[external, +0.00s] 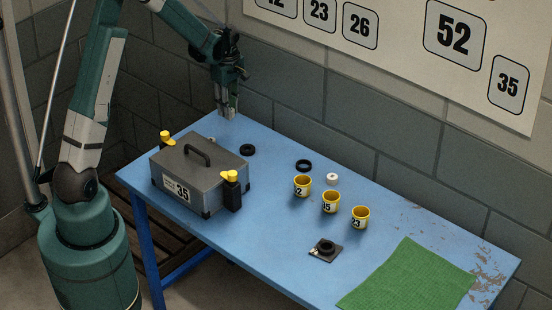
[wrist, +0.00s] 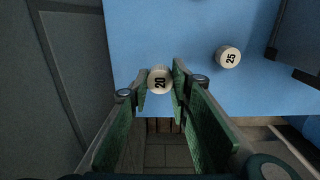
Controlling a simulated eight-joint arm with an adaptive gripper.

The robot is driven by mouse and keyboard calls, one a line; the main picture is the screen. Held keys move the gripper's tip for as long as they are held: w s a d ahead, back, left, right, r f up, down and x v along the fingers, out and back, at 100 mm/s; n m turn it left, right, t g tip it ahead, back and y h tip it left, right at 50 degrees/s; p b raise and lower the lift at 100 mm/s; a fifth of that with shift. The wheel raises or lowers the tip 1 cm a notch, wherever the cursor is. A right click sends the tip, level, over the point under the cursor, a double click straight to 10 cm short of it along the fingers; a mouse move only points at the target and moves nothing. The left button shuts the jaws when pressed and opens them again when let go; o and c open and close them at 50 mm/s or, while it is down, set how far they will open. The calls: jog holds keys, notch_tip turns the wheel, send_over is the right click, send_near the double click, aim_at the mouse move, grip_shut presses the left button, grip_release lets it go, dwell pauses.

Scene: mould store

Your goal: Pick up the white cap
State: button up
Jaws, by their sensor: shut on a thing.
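My gripper (wrist: 160,85) has its green-padded fingers closed around a round white cap marked 20 (wrist: 160,79) in the wrist view. The cap sits between the fingertips, over the table's edge as seen from the wrist. A second round white piece, marked 25 (wrist: 228,57), lies apart on the blue table to the right. In the external view, my gripper (external: 228,112) points down at the table's back left corner; the held cap is not clear there. A small white round piece (external: 332,179) stands on the table behind the yellow cups.
A grey case marked 35 (external: 190,165) with yellow-topped posts stands on the blue table (external: 270,230) near my gripper. Black rings (external: 247,150), several yellow cups (external: 330,203), a small dark plate (external: 325,251) and a green mat (external: 410,280) lie rightward. The wall is close behind.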

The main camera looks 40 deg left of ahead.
jog(key=shift+r, duration=2.2)
jog(key=shift+d, duration=0.1)
jog(key=w+d+f+m, duration=0.1)
jog(key=w+d+m, duration=0.1)
jog(key=d+m, duration=0.75)
jog(key=w+d+f+m, duration=0.1)
jog(key=w+d+m, duration=0.35)
jog(key=d, duration=0.85)
jog(key=s+d+r+n, duration=0.1)
jog(key=s+d+n, duration=0.1)
jog(key=d, duration=1.5)
jog(key=s+d+r+n, duration=0.1)
jog(key=s+d+n, duration=0.2)
jog(key=d, duration=1.5)
jog(key=shift+s+d+r, duration=0.15)
jog(key=shift+s, duration=0.55)
